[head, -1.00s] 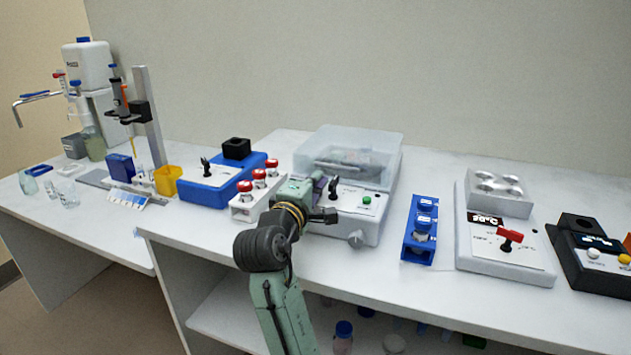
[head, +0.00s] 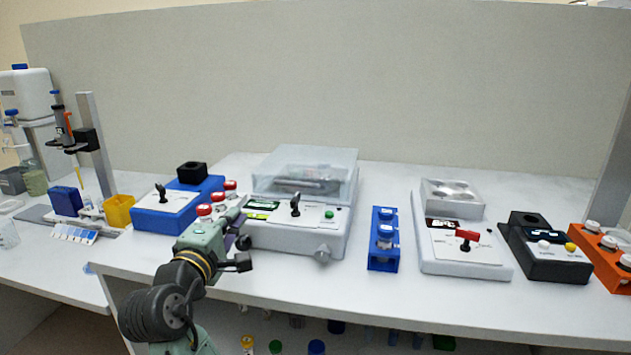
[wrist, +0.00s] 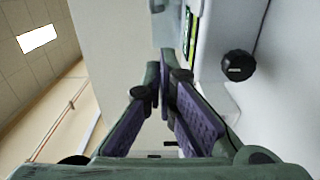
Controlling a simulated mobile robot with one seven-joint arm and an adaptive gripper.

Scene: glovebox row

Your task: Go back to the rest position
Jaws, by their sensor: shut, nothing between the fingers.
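My gripper (head: 240,254) is at the front edge of the bench, in front of the left part of the white machine with a clear lid (head: 300,240). In the wrist view my gripper (wrist: 165,85) shows its two purple-padded fingers converging at the tips, with nothing between them. The machine's black knob (wrist: 238,66) stands to the right of the fingers in the wrist view. The gripper looks shut and empty. My arm hides part of the white rack with red-capped vials (head: 218,198).
A blue device (head: 165,212) stands to the left. A blue vial rack (head: 383,262), a white hotplate-like unit (head: 465,265), a black device (head: 545,262) and an orange rack (head: 600,262) stand to the right. The bench front (head: 250,283) is bare. Several capped bottles sit on the shelf below.

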